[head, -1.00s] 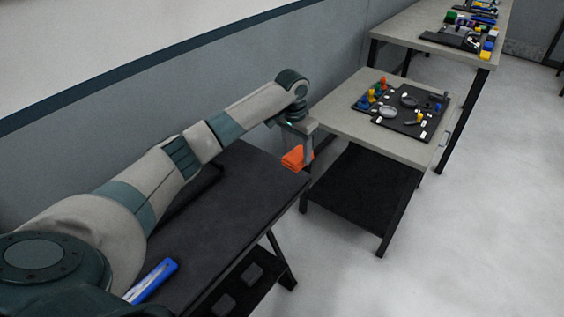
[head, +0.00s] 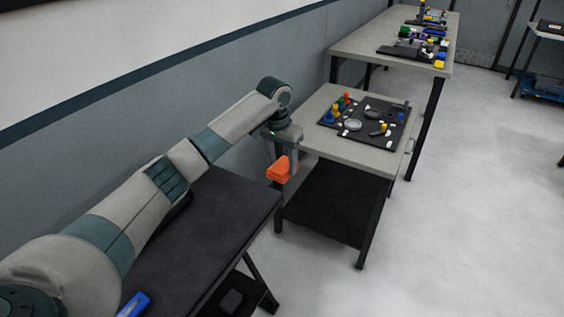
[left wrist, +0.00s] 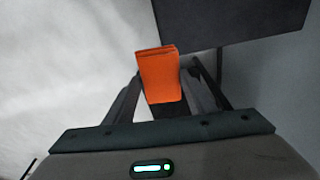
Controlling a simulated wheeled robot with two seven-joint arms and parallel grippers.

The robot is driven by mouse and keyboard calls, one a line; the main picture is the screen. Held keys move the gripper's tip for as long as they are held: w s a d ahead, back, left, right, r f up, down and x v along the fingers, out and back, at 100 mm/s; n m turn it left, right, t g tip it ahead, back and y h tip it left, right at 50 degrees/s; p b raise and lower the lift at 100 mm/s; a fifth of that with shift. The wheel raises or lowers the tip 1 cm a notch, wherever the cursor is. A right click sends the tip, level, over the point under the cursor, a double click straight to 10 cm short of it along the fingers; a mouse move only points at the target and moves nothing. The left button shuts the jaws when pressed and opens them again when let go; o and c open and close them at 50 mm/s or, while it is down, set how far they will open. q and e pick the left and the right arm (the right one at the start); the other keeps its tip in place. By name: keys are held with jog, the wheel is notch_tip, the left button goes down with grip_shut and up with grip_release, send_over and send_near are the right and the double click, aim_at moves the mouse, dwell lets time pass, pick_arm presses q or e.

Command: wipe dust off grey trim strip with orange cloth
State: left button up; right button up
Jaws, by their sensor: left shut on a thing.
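The orange cloth (head: 279,170) is a small folded block held in my left gripper (head: 281,158). In the head view it hangs just past the far end of the black-topped table, above its level. In the left wrist view the cloth (left wrist: 160,76) sits between the two fingers of my left gripper (left wrist: 162,88), which is shut on it. I cannot make out a grey trim strip in any view. My right gripper is not in view.
The black-topped table (head: 215,228) lies beneath my left arm, with a blue item (head: 133,305) near its front. A grey table (head: 352,152) behind carries a black board with small parts. A longer table (head: 372,47) stands further back. The floor (head: 450,210) at right is clear.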

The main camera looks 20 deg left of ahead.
pick_arm(q)
jog(key=shift+r, duration=0.1)
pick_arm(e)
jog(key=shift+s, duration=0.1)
